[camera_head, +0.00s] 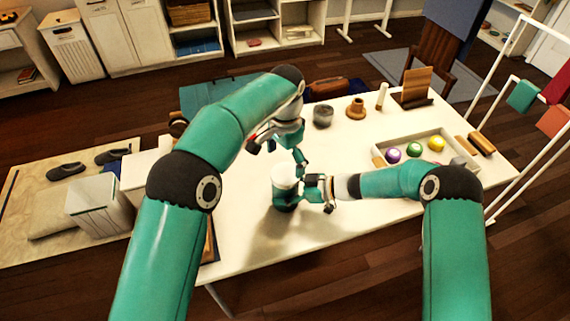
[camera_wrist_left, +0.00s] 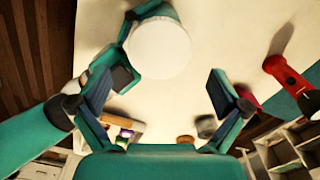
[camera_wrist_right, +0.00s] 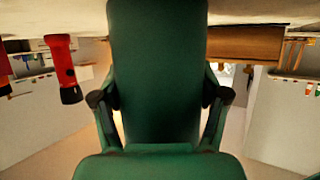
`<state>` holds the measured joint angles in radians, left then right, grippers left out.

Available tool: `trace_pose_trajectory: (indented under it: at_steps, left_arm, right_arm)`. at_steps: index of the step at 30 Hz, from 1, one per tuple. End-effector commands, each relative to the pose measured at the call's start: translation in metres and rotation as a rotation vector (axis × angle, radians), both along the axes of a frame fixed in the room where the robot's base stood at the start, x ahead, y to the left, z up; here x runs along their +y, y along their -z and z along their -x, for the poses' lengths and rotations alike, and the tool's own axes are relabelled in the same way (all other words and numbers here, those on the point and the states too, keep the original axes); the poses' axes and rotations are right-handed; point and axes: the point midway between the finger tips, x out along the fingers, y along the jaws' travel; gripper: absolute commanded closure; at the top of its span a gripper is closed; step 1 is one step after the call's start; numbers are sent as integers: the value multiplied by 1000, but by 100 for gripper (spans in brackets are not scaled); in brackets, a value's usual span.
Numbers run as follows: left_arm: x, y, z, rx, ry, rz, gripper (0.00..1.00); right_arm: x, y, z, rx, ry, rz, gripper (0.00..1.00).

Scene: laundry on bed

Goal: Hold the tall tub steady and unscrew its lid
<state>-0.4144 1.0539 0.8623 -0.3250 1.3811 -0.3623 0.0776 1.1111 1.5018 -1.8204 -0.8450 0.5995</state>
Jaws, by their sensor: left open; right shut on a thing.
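The tall tub (camera_head: 284,201) stands upright on the white table, dark green with a round white lid (camera_head: 284,176) on top. My right gripper (camera_head: 313,190) is shut on the tub's body from the right. In the right wrist view the green tub (camera_wrist_right: 155,70) fills the space between the fingers. My left gripper (camera_head: 287,150) is open above and behind the lid. In the left wrist view the lid (camera_wrist_left: 160,48) lies beyond the open fingers, closer to the left finger, and no finger is seen closed on it.
A tray (camera_head: 408,170) with purple, green and yellow balls lies to the right. A grey jar (camera_head: 323,117), a brown pot (camera_head: 356,107) and a white cylinder (camera_head: 382,96) stand at the back. A red flashlight (camera_wrist_left: 286,76) shows in the left wrist view. The front table area is clear.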

Motion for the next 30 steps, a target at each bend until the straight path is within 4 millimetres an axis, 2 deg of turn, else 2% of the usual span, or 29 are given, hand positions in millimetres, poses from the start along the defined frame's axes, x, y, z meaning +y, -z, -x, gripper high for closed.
trace_pose_trajectory:
  at_steps: [4,5,9,22,26,30]
  left_arm:
    - [0,0,0,0,0,0,0]
    - [0,0,0,0,0,0,0]
    - [0,0,0,1,0,-1,0]
    - [0,1,0,1,0,-1,0]
    - [0,1,0,1,0,-1,0]
    - [0,1,0,1,0,-1,0]
  right_arm:
    - [0,0,0,0,0,0,100]
    - [0,0,0,0,0,0,23]
    - [0,0,0,0,0,0,0]
    - [-4,-2,1,0,1,0,0]
    - [-17,-7,3,-1,4,-1,0]
    - [-39,-16,8,-1,5,0,0]
